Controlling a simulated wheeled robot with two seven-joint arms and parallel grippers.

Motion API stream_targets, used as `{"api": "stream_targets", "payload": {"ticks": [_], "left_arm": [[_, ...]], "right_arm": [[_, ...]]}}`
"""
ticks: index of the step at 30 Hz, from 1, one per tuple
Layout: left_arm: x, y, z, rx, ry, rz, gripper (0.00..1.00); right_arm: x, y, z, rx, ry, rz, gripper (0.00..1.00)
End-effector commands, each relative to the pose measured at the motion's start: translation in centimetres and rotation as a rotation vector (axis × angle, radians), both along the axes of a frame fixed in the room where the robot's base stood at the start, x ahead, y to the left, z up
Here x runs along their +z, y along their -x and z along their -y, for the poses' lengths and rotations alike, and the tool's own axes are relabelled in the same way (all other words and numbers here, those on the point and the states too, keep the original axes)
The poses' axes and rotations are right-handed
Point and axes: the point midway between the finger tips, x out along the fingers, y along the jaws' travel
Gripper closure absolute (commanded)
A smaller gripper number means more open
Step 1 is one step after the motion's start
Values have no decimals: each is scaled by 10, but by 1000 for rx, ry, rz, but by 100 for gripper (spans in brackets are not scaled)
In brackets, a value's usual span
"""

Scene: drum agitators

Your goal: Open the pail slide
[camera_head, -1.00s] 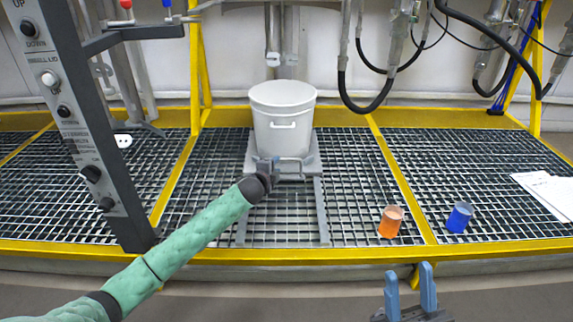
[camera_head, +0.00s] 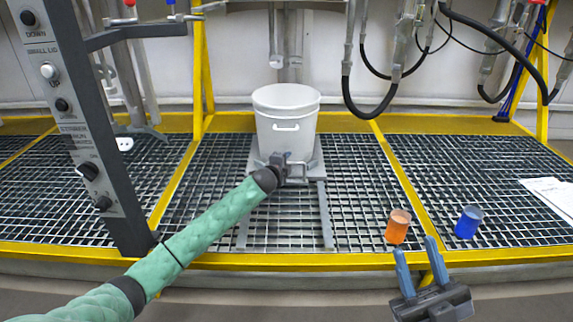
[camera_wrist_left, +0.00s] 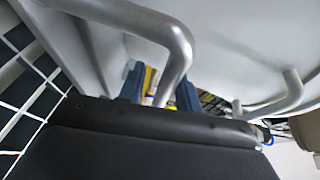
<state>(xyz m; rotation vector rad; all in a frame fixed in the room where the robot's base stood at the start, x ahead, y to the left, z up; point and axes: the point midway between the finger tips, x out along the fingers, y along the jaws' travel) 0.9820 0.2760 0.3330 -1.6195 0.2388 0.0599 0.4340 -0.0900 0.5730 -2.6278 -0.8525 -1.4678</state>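The pail slide is a grey plate (camera_head: 318,160) on rails in the grating, with a white pail (camera_head: 286,124) upright on it. Its metal handle (camera_head: 304,172) sticks out at the front; in the left wrist view the handle (camera_wrist_left: 178,62) is a bent grey bar. My left gripper (camera_head: 284,163) is at the handle's left part. In the left wrist view its blue fingers (camera_wrist_left: 160,88) stand apart, with the bar between them and a gap visible beside it. Contact is hard to judge. My right gripper (camera_head: 415,262) is open and empty in front of the platform's yellow front edge.
An orange cup (camera_head: 398,227) and a blue cup (camera_head: 468,222) stand on the grating to the right. Papers (camera_head: 552,195) lie further right. A grey control post (camera_head: 85,130) rises at left. The grating in front of the slide is clear.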

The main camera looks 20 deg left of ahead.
Motion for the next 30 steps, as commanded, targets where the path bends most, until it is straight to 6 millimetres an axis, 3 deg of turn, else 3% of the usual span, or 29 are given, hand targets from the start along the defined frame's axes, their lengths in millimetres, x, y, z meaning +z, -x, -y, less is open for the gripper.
{"api": "stream_targets", "payload": {"ticks": [6, 12, 25, 30], "left_arm": [[0, 0, 0, 0, 0, 0, 66], [0, 0, 0, 0, 0, 0, 100], [1, 4, 2, -1, 1, -2, 100], [2, 13, 4, -1, 1, -3, 100]], "right_arm": [[0, 0, 0, 0, 0, -1, 64], [0, 0, 0, 0, 0, 0, 64], [6, 3, 0, 3, -5, 8, 64], [5, 20, -1, 2, -57, -1, 64]]}}
